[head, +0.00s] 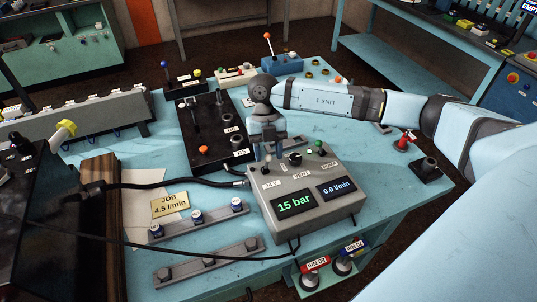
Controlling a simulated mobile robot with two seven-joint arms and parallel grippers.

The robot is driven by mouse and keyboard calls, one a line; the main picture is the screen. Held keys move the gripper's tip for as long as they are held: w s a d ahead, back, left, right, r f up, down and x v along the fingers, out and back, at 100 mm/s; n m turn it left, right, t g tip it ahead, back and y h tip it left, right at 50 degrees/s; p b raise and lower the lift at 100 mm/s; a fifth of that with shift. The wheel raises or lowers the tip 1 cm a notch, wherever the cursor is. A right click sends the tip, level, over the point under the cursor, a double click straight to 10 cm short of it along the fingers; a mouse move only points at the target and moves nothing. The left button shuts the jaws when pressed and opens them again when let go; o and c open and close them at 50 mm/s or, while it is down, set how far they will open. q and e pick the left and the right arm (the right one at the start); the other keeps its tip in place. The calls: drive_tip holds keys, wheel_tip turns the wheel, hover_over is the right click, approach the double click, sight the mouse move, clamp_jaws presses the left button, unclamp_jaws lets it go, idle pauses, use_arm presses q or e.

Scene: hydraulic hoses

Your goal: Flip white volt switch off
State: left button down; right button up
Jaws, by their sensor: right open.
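The grey control box (306,226) stands on the light-blue table, with a "24 V" label (272,185) at the left of its top and "VENT" and "PUMP" labels further right. A black knob (295,159) and a green button (317,147) show on the top. Its screens read 15 bar (294,205) and 0.0 l/min (337,189). My right gripper (268,152) is open, pointing down over the back left of the box, behind the 24 V label. The white switch is not clearly seen; the gripper covers that area. Whether the fingers touch it cannot be told. My left gripper is out of view.
A black valve panel (212,130) lies behind and left of the box. A black hose (150,184) runs to the box's left side. Rails with round fittings (198,219) and a JOB card (169,204) lie at left.

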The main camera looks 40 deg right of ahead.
drive_tip(key=shift+x, duration=0.9)
drive_tip(key=shift+c, duration=0.2)
clamp_jaws()
drive_tip(key=shift+d+f+y+b, duration=0.3)
drive_tip(key=shift+y+b, duration=0.1)
drive_tip(key=shift+b, duration=0.2)
drive_tip(key=shift+s+d+t+y+b, duration=0.1)
drive_tip(key=shift+d+t+y+b, duration=0.05)
drive_tip(key=shift+t+y+b, duration=0.2)
drive_tip(key=shift+r+y, duration=0.1)
drive_tip(key=shift+y, duration=0.15)
drive_tip(key=shift+r, duration=0.1)
